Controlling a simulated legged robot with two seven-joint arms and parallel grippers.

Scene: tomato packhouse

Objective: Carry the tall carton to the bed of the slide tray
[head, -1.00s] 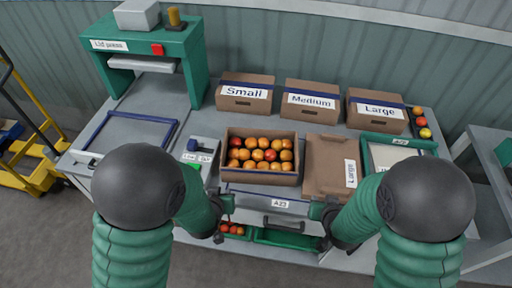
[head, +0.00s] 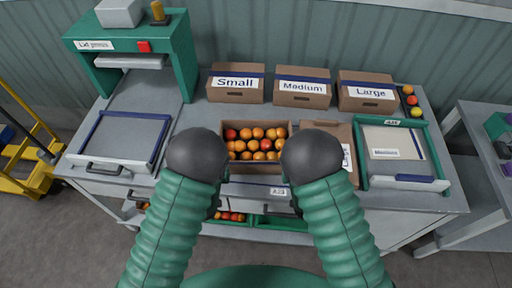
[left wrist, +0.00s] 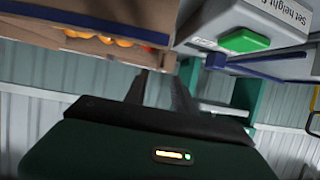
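The open brown carton (head: 257,168) full of red and orange tomatoes stands at the middle of the bench; I take it as the tall carton. A blue-rimmed slide tray (head: 126,116) with a flat grey bed lies empty to its left, before the lid press. My left gripper (head: 216,207) is mostly hidden behind my arm, at the carton's front left. In the left wrist view its two fingers (left wrist: 162,88) are apart, close below the carton's edge (left wrist: 163,62); contact is unclear. My right gripper (head: 297,208) is at the front right, mostly hidden.
The green lid press (head: 186,62) stands at the back left. Closed Small (head: 236,88), Medium (head: 302,92) and Large (head: 367,96) cartons line the back. A flat brown carton (head: 342,138) and a green-framed tray (head: 432,158) lie right. A grey control box with a green button (left wrist: 245,40) is near my left gripper.

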